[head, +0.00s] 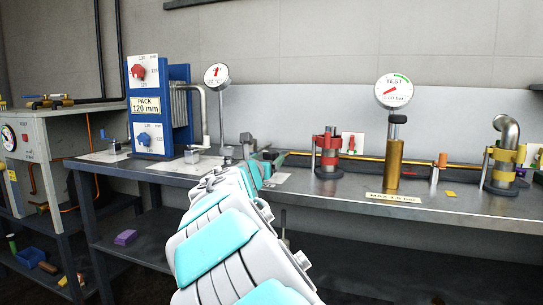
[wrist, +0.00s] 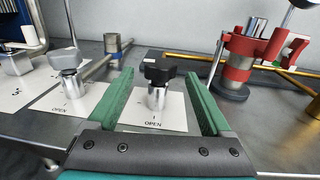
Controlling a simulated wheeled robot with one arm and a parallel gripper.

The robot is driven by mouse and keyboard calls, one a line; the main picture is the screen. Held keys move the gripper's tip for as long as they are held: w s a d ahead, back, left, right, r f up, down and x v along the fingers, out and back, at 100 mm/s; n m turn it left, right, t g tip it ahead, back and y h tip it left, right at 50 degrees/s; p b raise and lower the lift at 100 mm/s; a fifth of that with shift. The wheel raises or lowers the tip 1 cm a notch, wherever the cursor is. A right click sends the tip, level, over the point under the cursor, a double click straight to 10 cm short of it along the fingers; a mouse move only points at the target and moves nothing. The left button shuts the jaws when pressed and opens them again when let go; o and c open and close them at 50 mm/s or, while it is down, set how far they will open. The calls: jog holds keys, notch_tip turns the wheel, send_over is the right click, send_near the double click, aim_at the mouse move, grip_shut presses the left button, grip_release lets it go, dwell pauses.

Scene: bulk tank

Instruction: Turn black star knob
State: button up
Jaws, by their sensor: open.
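The black star knob (wrist: 158,70) sits on a short silver stem (wrist: 156,97) above a white plate (wrist: 172,122) marked OPEN, in the wrist view. My gripper (wrist: 162,85) is open, with one green finger on each side of the knob and a visible gap to both. The knob is not held. In the head view my gripper (head: 272,160) is at the end of my arm, over the bench, and the knob is hidden or too small to tell.
A red clamp fitting (wrist: 245,58) stands to the right. In the head view, a brass column with a TEST gauge (head: 394,90) stands on the bench (head: 440,212).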

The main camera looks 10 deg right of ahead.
aim_at(269, 157)
jog(key=shift+x, duration=2.35)
grip_shut()
